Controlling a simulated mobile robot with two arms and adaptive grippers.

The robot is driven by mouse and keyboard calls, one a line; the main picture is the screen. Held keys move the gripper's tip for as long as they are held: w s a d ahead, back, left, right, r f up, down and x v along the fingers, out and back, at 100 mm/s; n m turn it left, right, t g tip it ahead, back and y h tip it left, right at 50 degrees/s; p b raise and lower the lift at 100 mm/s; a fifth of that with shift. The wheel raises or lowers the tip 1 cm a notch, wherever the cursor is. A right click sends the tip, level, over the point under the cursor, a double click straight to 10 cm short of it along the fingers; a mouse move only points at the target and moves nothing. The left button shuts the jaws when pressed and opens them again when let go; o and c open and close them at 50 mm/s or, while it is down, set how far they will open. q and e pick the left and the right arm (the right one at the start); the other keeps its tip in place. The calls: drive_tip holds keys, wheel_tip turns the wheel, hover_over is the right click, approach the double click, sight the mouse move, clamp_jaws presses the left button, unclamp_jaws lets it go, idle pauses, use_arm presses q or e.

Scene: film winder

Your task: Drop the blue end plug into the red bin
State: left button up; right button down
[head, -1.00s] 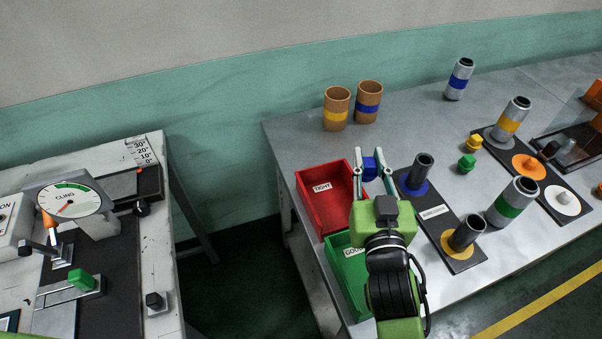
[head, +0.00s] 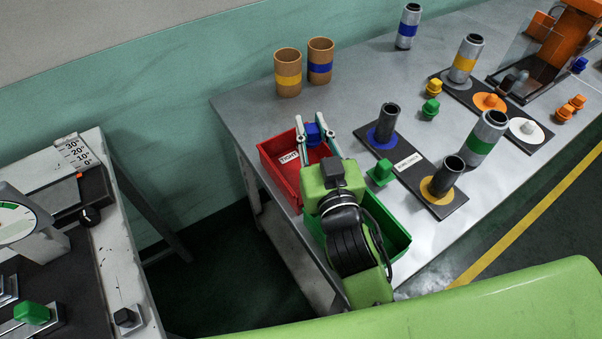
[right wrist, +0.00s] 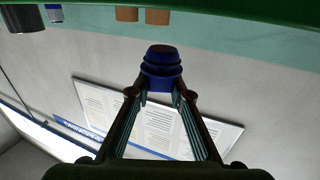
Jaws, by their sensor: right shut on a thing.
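The blue end plug (head: 312,134) is held between the fingers of my right gripper (head: 315,132). It also shows at the fingertips in the right wrist view (right wrist: 162,68). My right gripper is shut on it. In the head view the plug appears over the back right part of the red bin (head: 271,164), which has a white label reading "TIGHT". The plug's height above the bin is hard to tell. My right gripper and forearm hide part of the bin. My left gripper is not in view.
A green bin (head: 398,240) stands in front of the red bin, partly behind my arm. A green plug (head: 381,172) lies beside a black plate (head: 405,165) with dark posts. Two brown cups (head: 288,75) stand behind. A gap separates this table from the left bench (head: 125,220).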

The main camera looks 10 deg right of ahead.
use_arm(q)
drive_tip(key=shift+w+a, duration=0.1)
use_arm(e)
drive_tip(key=c, duration=1.8)
unclamp_jaws()
drive_tip(key=shift+o, duration=0.2)
wheel_tip(320, 180, up, 10)
